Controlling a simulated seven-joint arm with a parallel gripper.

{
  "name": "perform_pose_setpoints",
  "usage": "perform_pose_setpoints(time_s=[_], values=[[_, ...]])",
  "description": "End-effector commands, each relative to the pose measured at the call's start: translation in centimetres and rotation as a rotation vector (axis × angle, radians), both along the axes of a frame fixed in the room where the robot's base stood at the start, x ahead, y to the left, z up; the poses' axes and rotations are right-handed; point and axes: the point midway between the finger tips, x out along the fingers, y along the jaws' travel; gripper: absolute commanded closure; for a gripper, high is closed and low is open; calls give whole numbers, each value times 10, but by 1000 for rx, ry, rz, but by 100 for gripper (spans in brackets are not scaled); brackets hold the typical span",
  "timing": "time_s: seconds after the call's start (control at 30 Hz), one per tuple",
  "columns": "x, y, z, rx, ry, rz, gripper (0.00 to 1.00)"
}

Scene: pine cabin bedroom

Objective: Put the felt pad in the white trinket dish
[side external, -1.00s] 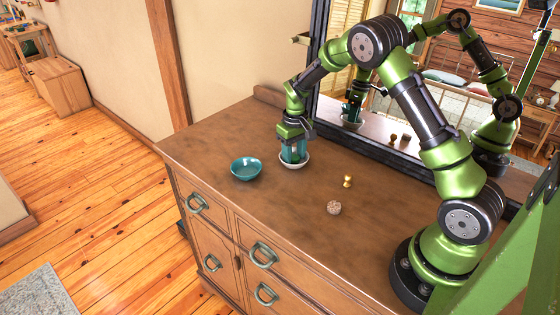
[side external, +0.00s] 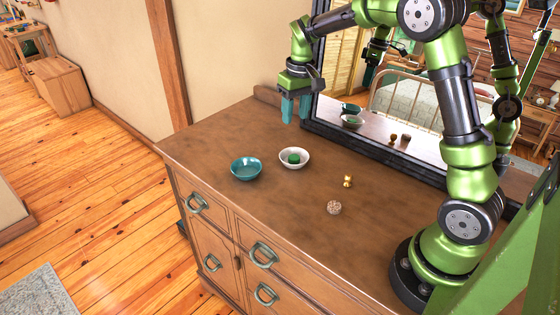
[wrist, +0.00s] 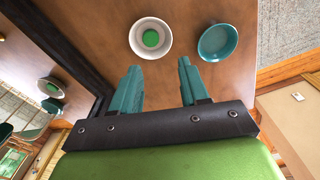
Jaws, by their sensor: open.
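The green felt pad (side external: 294,158) lies inside the white trinket dish (side external: 285,164) on the dresser top. In the wrist view the round green pad (wrist: 151,38) rests on the floor of the white dish (wrist: 135,36), clear of its rim. My gripper (side external: 295,118) is raised above the dresser, up and behind the dish near the mirror. Its teal fingers are apart and empty, and in the wrist view the gap between the fingertips (wrist: 158,64) holds nothing.
A teal bowl (side external: 246,174) stands left of the white dish. A small brass knob-like piece (side external: 348,181) and a speckled round ball (side external: 334,207) sit to the right. A framed mirror (side external: 400,150) stands along the back. The front of the dresser top is clear.

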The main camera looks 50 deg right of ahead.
Motion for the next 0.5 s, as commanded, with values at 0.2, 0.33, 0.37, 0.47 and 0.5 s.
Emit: perform_pose_setpoints(time_s=[0.2,0.33,0.37,0.47,0.5], values=[[-62,56,68,75,-199,-33,55],[-107,87,90,116,-312,-49,55],[-118,94,93,124,-337,-52,55],[-152,112,97,149,-415,-62,55],[-163,118,97,157,-443,-66,55]])
